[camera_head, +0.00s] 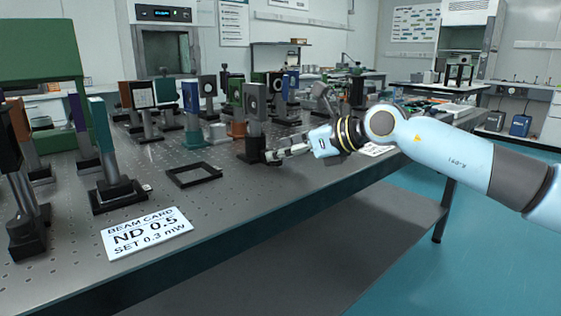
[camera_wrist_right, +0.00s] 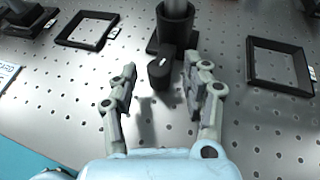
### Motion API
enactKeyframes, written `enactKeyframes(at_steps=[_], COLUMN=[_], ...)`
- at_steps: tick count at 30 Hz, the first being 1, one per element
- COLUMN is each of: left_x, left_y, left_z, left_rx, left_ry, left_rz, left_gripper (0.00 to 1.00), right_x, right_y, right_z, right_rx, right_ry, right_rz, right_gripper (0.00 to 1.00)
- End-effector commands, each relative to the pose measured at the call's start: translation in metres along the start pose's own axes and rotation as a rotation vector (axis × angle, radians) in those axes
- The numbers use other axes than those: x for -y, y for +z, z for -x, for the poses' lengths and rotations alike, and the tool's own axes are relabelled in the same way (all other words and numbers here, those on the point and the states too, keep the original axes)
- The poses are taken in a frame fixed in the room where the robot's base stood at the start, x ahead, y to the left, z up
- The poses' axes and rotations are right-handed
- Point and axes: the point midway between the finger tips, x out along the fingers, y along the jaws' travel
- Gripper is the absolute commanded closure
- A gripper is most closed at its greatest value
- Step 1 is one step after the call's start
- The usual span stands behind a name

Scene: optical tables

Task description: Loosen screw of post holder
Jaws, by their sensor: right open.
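The black post holder (camera_head: 254,146) stands upright on the optical table (camera_head: 215,205), carrying a post with a dark square optic mount (camera_head: 254,100). In the right wrist view the post holder (camera_wrist_right: 176,20) shows at the top centre. Its black screw knob (camera_wrist_right: 160,75) sticks out toward my right gripper (camera_wrist_right: 165,82). The gripper's two fingers are open on either side of the knob, with visible gaps, and hold nothing. In the head view my right gripper (camera_head: 272,157) is beside the post holder, low over the table. My left gripper is not in view.
An empty black square frame (camera_head: 194,174) lies left of the post holder; another frame (camera_wrist_right: 281,66) lies right in the wrist view. A white beam card (camera_head: 147,232) lies near the front edge. Several other mounted optics stand behind and to the left.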

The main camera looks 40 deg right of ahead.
Motion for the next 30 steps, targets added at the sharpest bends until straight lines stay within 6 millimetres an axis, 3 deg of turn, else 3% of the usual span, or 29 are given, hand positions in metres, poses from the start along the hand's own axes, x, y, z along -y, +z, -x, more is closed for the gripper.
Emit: enactKeyframes(at_steps=[4, 13, 24, 30], left_x=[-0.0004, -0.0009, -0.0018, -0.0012], left_y=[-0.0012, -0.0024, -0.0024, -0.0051], left_z=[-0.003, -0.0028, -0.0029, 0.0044], left_rx=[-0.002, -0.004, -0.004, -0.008], left_ry=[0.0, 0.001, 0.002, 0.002], left_rz=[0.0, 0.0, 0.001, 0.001], left_gripper=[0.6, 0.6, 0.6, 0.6], right_x=[-0.0007, -0.0007, -0.0008, -0.0013], right_y=[0.0007, 0.0011, 0.0009, 0.0037], right_z=[-0.0095, -0.0106, -0.0105, -0.0096], right_rx=[0.001, 0.0, 0.0, 0.002], right_ry=[0.002, 0.001, 0.002, -0.01], right_rz=[0.0, 0.001, 0.001, -0.007], right_gripper=[0.52, 0.53, 1.0, 1.0])
